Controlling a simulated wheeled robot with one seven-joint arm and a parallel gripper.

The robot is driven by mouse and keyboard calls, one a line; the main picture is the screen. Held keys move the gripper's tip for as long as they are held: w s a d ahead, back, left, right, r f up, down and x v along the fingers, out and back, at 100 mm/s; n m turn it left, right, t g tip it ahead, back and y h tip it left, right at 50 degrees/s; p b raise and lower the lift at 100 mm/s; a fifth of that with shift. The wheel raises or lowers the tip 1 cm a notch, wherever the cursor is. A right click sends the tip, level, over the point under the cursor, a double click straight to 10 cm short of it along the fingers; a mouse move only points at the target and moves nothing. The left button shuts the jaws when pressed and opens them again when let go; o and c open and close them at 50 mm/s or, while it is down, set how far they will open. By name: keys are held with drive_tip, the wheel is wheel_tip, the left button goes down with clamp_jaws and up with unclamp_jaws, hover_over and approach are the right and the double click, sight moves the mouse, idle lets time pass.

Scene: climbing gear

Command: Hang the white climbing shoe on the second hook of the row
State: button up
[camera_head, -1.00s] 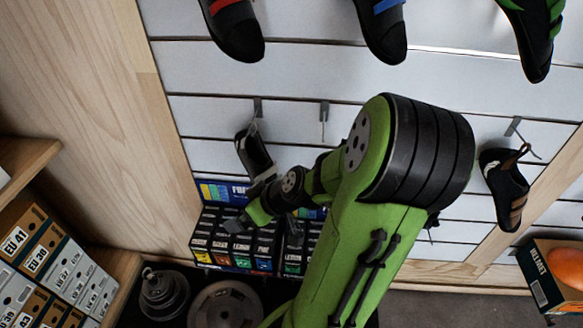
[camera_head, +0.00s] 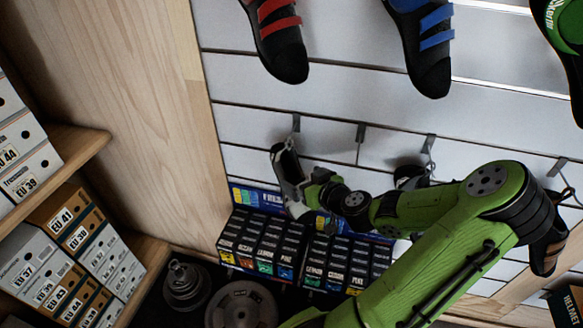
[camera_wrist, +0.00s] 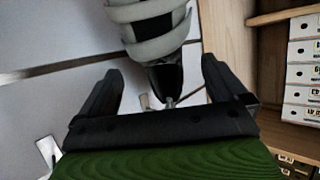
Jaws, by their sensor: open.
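The white climbing shoe (camera_head: 288,168), pale with dark parts, is upright just below the leftmost hook (camera_head: 296,122) and appears to hang from it. In the wrist view its pale straps (camera_wrist: 150,32) and dark end (camera_wrist: 166,78) show between and beyond my fingers. My gripper (camera_wrist: 165,82) is open, with one finger to each side of the shoe's dark end. In the head view my gripper (camera_head: 302,198) is at the shoe's lower right. The second hook from the left (camera_head: 361,132) is bare. Any finger contact with the shoe is unclear.
The third hook (camera_head: 430,145) has a dark shoe (camera_head: 411,177) near it, partly behind my arm. A dark shoe with brown straps (camera_head: 549,245) hangs at right. Several small boxes (camera_head: 263,245) stand below. Shelves with shoeboxes (camera_head: 62,250) are at left.

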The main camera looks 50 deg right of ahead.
sight(285, 178)
drive_tip(key=x, duration=0.7)
drive_tip(key=shift+w+f, duration=0.3)
drive_tip(key=shift+d, duration=0.1)
drive_tip(key=c, duration=1.2)
drive_tip(key=shift+s+a+r, duration=0.15)
drive_tip(key=shift+a+r, duration=0.1)
drive_tip(key=shift+r, duration=0.5)
drive_tip(key=shift+s+a+r+b, duration=0.1)
drive_tip(key=shift+s+a+b, duration=0.3)
drive_tip(key=shift+a, duration=0.4)
drive_tip(key=shift+s+a+b, duration=0.25)
drive_tip(key=shift+s+a, duration=0.2)
drive_tip(key=shift+a, duration=0.3)
